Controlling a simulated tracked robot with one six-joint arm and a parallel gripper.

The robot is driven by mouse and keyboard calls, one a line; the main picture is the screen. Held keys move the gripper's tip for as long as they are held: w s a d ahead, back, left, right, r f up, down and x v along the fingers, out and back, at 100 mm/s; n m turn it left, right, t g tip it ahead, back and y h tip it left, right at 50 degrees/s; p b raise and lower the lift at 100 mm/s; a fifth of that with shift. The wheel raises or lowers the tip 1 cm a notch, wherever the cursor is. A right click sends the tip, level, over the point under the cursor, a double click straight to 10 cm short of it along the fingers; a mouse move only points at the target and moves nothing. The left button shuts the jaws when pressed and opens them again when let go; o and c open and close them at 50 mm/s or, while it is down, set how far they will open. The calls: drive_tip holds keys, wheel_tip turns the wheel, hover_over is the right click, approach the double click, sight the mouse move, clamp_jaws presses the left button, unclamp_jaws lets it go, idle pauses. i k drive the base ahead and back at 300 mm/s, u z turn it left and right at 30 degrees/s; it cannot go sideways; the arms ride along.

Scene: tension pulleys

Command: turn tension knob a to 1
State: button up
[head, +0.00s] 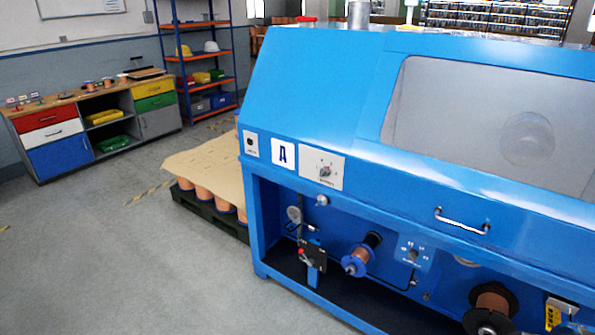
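A large blue machine (330,95) fills the right side of the head view. A white sign with a dark letter A (283,152) is on its front. Just right of the sign is a pale plate with a rotary knob (325,171) and small marks around it; the marks and the knob's pointer are too small to read. A second dial (412,254) with marks sits lower, on a blue plate inside the open lower bay. I cannot tell from the lettering which one is tension knob A. My gripper is not in view.
The machine has a silver handle (462,222) and wire spools (355,262) in its lower bay. A pallet of covered spools (210,170) stands at its left side. Drawers (55,145) and shelving (200,60) are behind. The grey floor (130,260) at left is clear.

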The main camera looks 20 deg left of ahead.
sight(325, 171)
drive_tip(key=z, duration=0.95)
drive_tip(key=i, duration=0.8)
drive_tip(key=z, duration=0.05)
